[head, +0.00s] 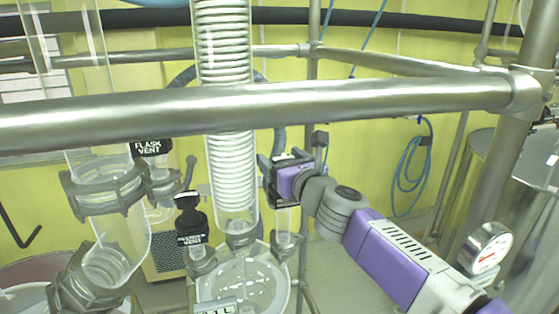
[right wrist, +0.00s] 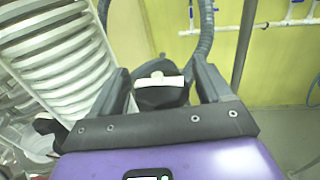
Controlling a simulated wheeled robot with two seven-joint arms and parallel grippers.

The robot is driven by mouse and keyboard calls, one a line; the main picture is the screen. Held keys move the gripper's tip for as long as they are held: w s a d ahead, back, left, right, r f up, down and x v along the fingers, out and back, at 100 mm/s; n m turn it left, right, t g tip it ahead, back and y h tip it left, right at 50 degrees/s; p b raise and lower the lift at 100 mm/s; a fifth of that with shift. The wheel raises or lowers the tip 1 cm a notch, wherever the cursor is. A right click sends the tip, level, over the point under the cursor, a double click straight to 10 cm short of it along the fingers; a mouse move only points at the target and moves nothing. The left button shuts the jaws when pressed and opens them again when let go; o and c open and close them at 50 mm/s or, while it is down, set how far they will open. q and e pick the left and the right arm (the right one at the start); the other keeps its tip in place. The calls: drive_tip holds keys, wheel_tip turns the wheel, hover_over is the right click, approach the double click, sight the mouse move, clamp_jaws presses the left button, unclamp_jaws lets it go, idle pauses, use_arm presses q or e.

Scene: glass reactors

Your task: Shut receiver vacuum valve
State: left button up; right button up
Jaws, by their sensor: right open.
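My right gripper (head: 281,178) reaches in from the right, behind the long steel rail, at a valve on top of a small glass neck right of the coiled condenser. In the right wrist view my open right gripper (right wrist: 163,84) has one finger on each side of a dark valve knob (right wrist: 157,97) with a white strip across it. I cannot tell whether the fingers touch it. Its label is not readable, so I cannot confirm it as the receiver vacuum valve. In the head view the gripper largely hides this valve (head: 286,159). My left gripper is out of view.
The coiled glass condenser (head: 231,175) stands just left of the gripper. A valve labelled flask vent (head: 151,147) and another black-handled vent valve (head: 190,215) are further left. The steel rail (head: 330,100) crosses in front. A gauge (head: 486,248) is at lower right.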

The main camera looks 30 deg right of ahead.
drive_tip(key=shift+w, duration=0.35)
drive_tip(key=c, duration=1)
drive_tip(key=shift+o, duration=0.2)
drive_tip(key=shift+d+f+m+g+h+b, duration=0.15)
drive_tip(key=shift+m+g+h+b, duration=0.15)
drive_tip(key=shift+m+h+b, duration=1.05)
drive_tip(key=shift+m+g+h+b, duration=0.35)
drive_tip(key=shift+h+b, duration=0.1)
drive_tip(key=shift+h, duration=0.8)
drive_tip(key=m+h, duration=0.1)
drive_tip(key=m+g+h, duration=0.1)
drive_tip(key=h, duration=0.1)
drive_tip(key=shift+d+g+b, duration=0.15)
drive_tip(key=shift+g+b, duration=0.1)
drive_tip(key=shift+b, duration=0.15)
drive_tip(key=shift+s+d+m+g+h, duration=0.1)
drive_tip(key=shift+m+g+h, duration=0.5)
drive_tip(key=shift+h, duration=0.2)
drive_tip(key=shift+s+d+m+g+h, duration=0.1)
drive_tip(key=shift+m+g+h, duration=0.4)
drive_tip(key=shift+m+h, duration=0.25)
